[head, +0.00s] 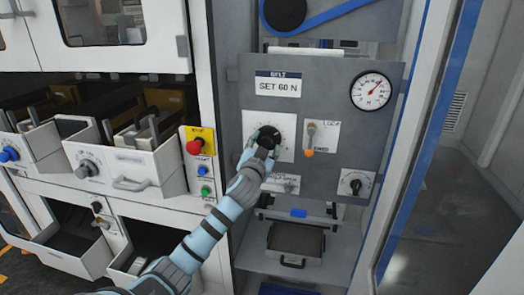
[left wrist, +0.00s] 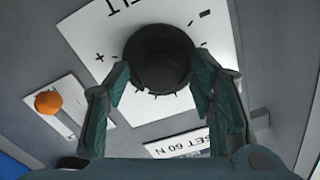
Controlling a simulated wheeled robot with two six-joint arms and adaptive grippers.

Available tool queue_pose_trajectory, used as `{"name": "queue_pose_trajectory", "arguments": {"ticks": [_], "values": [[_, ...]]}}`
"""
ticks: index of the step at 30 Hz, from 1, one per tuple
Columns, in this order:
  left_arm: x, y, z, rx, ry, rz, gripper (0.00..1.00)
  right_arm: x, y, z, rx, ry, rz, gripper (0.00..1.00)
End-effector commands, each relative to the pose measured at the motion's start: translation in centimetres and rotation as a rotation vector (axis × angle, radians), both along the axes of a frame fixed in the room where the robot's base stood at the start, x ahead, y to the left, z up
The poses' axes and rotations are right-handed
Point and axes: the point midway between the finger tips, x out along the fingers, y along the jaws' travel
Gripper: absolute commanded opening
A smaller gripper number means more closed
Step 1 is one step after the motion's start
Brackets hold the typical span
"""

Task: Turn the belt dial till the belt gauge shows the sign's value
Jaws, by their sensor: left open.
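The belt dial (head: 268,133) is a black knob on a white plate with tick marks, on the grey panel. In the left wrist view the dial (left wrist: 158,58) sits between the fingers of my left gripper (left wrist: 160,95). The left gripper (head: 262,140) is open around the dial; I cannot tell whether its fingers touch it. The sign (head: 278,87) under the BELT label reads SET 60 N. The belt gauge (head: 371,91) is round and white, with a red needle pointing to the upper right; its numbers are too small to read. My right gripper is not in view.
A lever with an orange tip (head: 309,153) is close right of the dial. A smaller black knob (head: 355,184) is lower right. A red button on a yellow plate (head: 195,146) and open drawers (head: 130,165) lie left. A blue belt (head: 310,22) runs above.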

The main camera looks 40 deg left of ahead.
Motion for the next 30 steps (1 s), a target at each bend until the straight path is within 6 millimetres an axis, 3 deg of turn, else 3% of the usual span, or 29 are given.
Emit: {"name": "queue_pose_trajectory", "arguments": {"ticks": [9, 14, 30], "values": [[-6.9, -3.8, 0.0, 0.004, 0.001, -0.004, 0.50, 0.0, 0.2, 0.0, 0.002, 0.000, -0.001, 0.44], [-9.5, -5.2, 0.0, 0.001, 0.000, -0.001, 0.50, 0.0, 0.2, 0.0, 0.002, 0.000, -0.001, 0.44], [-10.0, -5.5, 0.0, 0.000, -0.001, 0.000, 0.50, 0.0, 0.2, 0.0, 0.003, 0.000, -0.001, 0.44]]}}
